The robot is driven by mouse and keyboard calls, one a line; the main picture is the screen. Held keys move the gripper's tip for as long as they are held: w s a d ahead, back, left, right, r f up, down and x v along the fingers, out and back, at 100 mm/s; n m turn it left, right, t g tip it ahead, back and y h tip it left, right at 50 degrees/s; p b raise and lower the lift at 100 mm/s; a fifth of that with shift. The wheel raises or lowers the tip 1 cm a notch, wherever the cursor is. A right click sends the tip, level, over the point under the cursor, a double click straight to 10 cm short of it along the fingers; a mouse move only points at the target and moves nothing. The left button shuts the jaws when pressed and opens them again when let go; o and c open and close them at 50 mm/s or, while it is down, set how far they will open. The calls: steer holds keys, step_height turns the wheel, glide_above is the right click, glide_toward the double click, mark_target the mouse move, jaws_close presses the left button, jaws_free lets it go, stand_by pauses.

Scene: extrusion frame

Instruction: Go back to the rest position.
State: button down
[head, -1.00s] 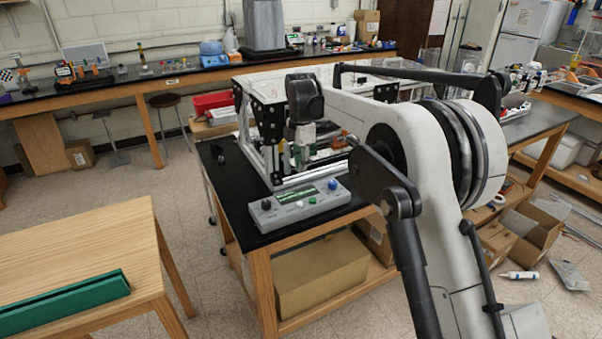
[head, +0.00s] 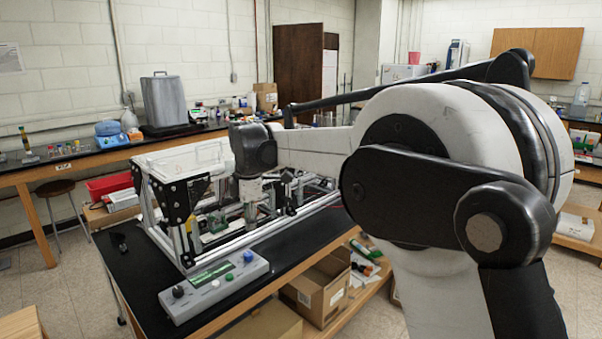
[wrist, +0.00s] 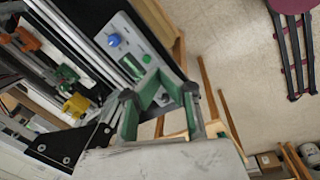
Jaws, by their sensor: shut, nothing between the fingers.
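My gripper (head: 250,213) hangs below my dark wrist joint in the head view, in front of the aluminium extrusion frame (head: 218,243) on the black-topped bench. In the wrist view my gripper (wrist: 158,82) shows green fingers, shut and empty. A grey control box (head: 215,285) with a green display and several knobs and buttons lies on the bench at the frame's near side. It also shows beyond the fingers in the wrist view (wrist: 122,38). I cannot tell the exact gap between fingers and frame.
A small dark object (head: 119,241) lies on the bench left of the frame. Open cardboard boxes (head: 318,290) sit on the shelf below. A stool (head: 57,190) stands at the left, and a long back bench (head: 60,170) runs along the wall. Floor at the left is clear.

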steer(key=s+d+r+m+t+b, duration=0.1)
steer(key=s+d+r+m+t, duration=0.1)
steer(key=s+d+m, duration=0.55)
steer(key=s+d+r+m+t+b, duration=0.1)
steer(key=s+d+r+m, duration=0.15)
steer(key=s+d, duration=0.9)
steer(key=s+d+f+m+t+b, duration=0.2)
steer(key=s+d+f+m+t, duration=0.1)
steer(key=s+d+f+m, duration=0.8)
steer(key=s+d, duration=0.3)
steer(key=s, duration=0.2)
steer(key=shift+s+d+f+m+h, duration=0.3)
steer(key=shift+d+f, duration=0.05)
steer(key=shift+d, duration=0.1)
stand_by(1.6)
